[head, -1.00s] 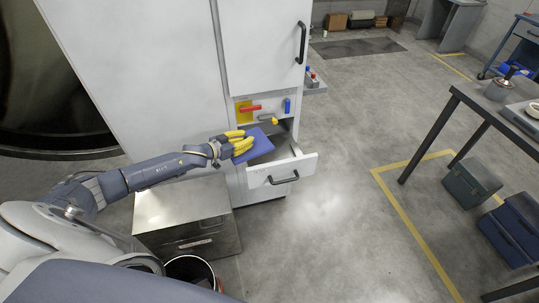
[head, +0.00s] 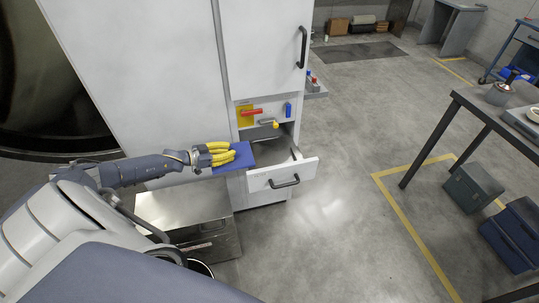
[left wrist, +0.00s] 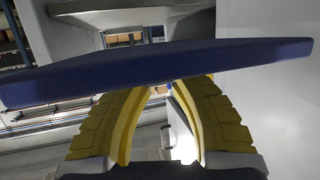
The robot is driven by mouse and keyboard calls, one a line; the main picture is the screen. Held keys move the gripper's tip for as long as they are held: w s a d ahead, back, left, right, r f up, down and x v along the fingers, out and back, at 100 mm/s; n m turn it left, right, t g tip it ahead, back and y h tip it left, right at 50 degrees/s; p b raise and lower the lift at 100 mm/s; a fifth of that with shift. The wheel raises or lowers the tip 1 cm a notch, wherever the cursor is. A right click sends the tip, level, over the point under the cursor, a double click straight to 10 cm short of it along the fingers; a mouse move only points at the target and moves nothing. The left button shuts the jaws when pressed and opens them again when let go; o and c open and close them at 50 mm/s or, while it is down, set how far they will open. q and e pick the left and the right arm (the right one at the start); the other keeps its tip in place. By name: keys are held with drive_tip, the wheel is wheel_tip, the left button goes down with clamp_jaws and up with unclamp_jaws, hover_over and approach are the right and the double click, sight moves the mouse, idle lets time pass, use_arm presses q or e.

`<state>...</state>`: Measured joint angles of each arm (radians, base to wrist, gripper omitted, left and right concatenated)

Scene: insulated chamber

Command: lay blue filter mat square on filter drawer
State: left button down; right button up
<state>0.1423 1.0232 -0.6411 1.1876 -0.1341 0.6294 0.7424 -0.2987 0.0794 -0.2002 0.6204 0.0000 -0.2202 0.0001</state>
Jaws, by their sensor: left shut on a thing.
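The blue filter mat (head: 243,157) is a thin flat slab held at the left side of the open drawer, apart from the drawer's front panel. My left gripper (head: 231,154), with yellow fingers, is shut on the mat. In the left wrist view the mat (left wrist: 180,68) spans almost the whole width, seen nearly edge-on beyond the yellow fingers (left wrist: 165,95). The white filter drawer (head: 262,180) is pulled out of the cabinet, with a black handle on its front. Part of its inside shows; the mat hides some of its left side. My right gripper is not in view.
The tall white cabinet (head: 150,70) stands behind the drawer. Above the drawer is a recess with a red handle (head: 252,112) and a yellow-knobbed lever (head: 275,124). A metal box (head: 190,215) stands below my left arm. The floor right of the drawer is clear.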

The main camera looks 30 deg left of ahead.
use_arm(q)
drive_tip(key=w+d, duration=0.5)
drive_tip(key=w, duration=0.1)
drive_tip(key=w+d, duration=0.5)
drive_tip(key=d, duration=0.1)
drive_tip(key=shift+w, duration=0.35)
drive_tip(key=shift+w+d, duration=0.3)
drive_tip(key=shift+w, duration=0.1)
wheel_tip(320, 180, down, 2)
drive_tip(key=shift+f, duration=0.1)
drive_tip(key=shift+s+a+f, duration=0.1)
drive_tip(key=shift+f, duration=0.55)
drive_tip(key=shift+f, duration=0.6)
drive_tip(key=c, duration=1.1)
unclamp_jaws()
drive_tip(key=shift+c, duration=0.2)
drive_tip(key=shift+r, duration=0.15)
